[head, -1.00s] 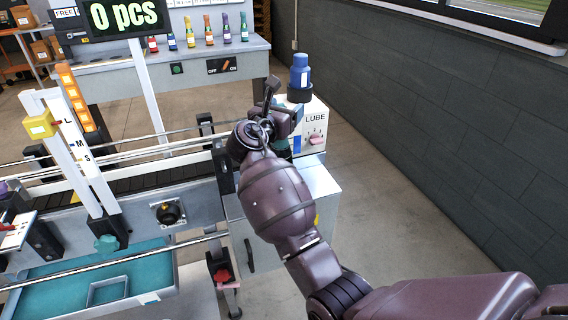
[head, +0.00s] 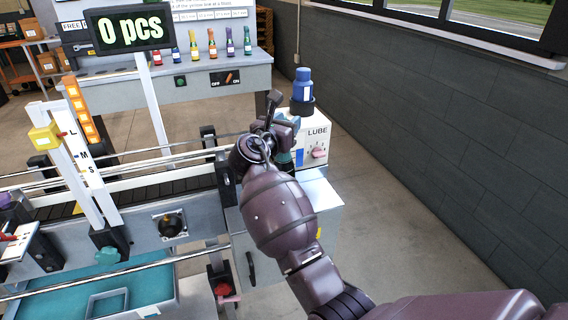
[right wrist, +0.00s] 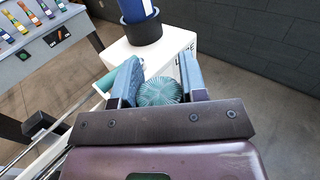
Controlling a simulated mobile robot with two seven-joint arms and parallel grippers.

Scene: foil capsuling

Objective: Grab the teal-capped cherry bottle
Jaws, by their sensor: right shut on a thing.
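My right gripper (head: 280,122) is at the near left side of the white LUBE box in the head view. In the right wrist view its two fingers (right wrist: 160,88) stand on either side of a round, ribbed teal cap (right wrist: 160,91), shut on it. The cap is seen from its top end. The bottle's body below the cap is hidden by the gripper, so its cherry colour does not show. My left gripper is in neither current view.
The white LUBE box (head: 318,148) carries a blue bottle in a black ring (head: 303,92) close beside my right gripper. A conveyor (head: 140,197) with rails runs to the left. Several coloured bottles stand on the grey back bench (head: 120,73). A grey wall (head: 440,130) bounds the right.

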